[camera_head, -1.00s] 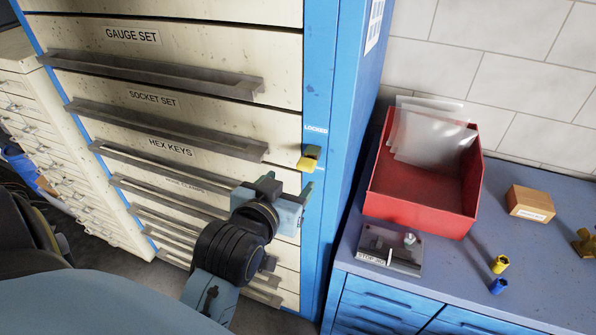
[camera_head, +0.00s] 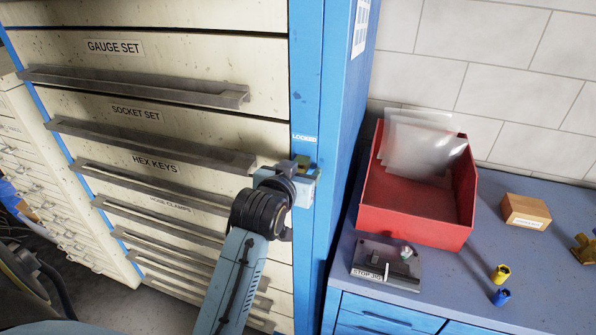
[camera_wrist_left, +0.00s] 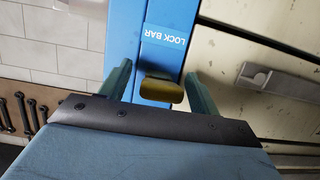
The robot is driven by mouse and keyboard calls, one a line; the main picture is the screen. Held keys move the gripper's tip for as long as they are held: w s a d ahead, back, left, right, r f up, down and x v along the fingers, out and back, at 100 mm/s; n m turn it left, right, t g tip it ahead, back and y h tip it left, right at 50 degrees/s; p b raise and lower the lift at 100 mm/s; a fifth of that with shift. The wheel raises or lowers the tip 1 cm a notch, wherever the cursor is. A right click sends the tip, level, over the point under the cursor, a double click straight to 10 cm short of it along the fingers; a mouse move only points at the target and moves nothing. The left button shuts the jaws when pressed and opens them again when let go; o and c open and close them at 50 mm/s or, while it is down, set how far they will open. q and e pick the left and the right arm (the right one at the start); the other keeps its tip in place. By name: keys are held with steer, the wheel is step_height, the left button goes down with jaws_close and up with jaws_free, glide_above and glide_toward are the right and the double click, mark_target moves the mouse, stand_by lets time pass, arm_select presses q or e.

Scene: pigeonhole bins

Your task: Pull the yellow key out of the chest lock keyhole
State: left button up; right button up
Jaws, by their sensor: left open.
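The yellow key (camera_wrist_left: 162,91) stands out from the blue lock bar (camera_wrist_left: 172,18) of the drawer chest, below a light blue label. In the head view only a dull yellow bit of the key (camera_head: 302,160) shows above my gripper, under the LOCKED label. My left gripper (camera_head: 303,178) is open at the bar. In the wrist view the fingers of my left gripper (camera_wrist_left: 160,82) stand one on each side of the key, with gaps between. The keyhole is hidden behind the key's head. My right gripper is not in view.
The cream drawers carry long grey handles (camera_head: 150,146) left of the bar. On the blue bench at right stand a red bin (camera_head: 408,212) with clear bags, a grey stop jig (camera_head: 386,262), a small cardboard box (camera_head: 525,211), and yellow (camera_head: 501,274) and blue (camera_head: 501,297) pieces.

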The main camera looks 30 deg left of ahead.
arm_select(q)
steer(key=shift+w, duration=0.1)
steer(key=shift+c, duration=0.4)
steer(key=c, duration=1)
steer(key=shift+s+d+p, duration=0.15)
steer(key=shift+s+p, duration=0.4)
steer(key=shift+s, duration=0.1)
steer(key=shift+c, duration=0.2)
steer(key=shift+s+d, duration=0.1)
steer(key=shift+s, duration=0.3)
steer(key=shift+s+d+p, duration=0.25)
steer(key=shift+s+p, duration=0.2)
steer(key=shift+s, duration=0.5)
steer(key=shift+s+d+p, duration=0.2)
steer(key=shift+s+p, duration=0.2)
steer(key=shift+s, duration=0.55)
